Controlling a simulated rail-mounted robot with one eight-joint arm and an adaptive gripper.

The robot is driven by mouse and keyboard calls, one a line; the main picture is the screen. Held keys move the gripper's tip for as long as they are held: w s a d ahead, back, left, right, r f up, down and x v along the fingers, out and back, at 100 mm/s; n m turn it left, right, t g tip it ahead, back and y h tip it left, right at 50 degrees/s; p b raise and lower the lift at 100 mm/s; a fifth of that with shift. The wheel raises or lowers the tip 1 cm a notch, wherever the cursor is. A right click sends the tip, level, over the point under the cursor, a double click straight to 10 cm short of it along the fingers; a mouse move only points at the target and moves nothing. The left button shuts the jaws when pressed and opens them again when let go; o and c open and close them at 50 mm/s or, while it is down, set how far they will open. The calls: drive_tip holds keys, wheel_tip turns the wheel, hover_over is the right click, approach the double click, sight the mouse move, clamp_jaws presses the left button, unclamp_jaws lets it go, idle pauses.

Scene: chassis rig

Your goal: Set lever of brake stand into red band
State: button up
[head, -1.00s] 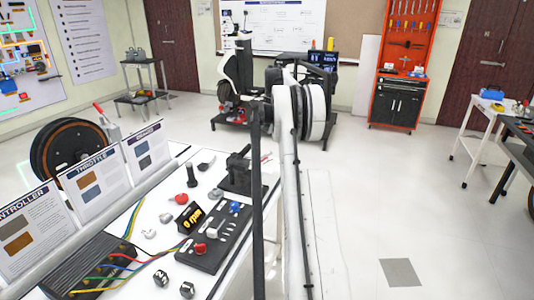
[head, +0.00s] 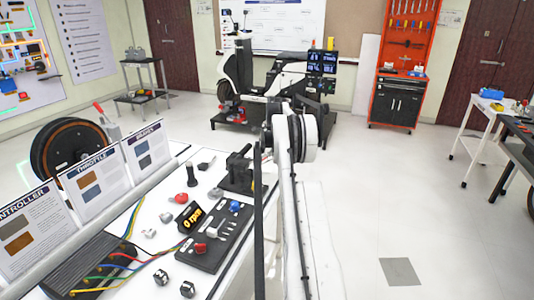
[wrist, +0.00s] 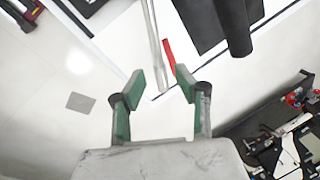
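The brake stand (head: 236,178) is a black block with an upright on the white bench, beside the arm in the head view. In the wrist view a black part (wrist: 205,22) and a dark cylinder (wrist: 232,25), probably of this stand, fill the top right. A pale thin bar (wrist: 152,45), likely the lever, runs down from the top edge. A red strip (wrist: 169,57), likely the red band, lies just right of it. My gripper (wrist: 161,82) is open, its green-padded fingers on either side of the bar's lower end. Contact cannot be told. The arm partly hides the stand's surroundings in the head view.
Open floor (head: 400,220) lies to the right; a grey floor patch (head: 400,271) is there.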

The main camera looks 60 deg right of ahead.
drive_tip(key=shift+x, duration=0.8)
clamp_jaws()
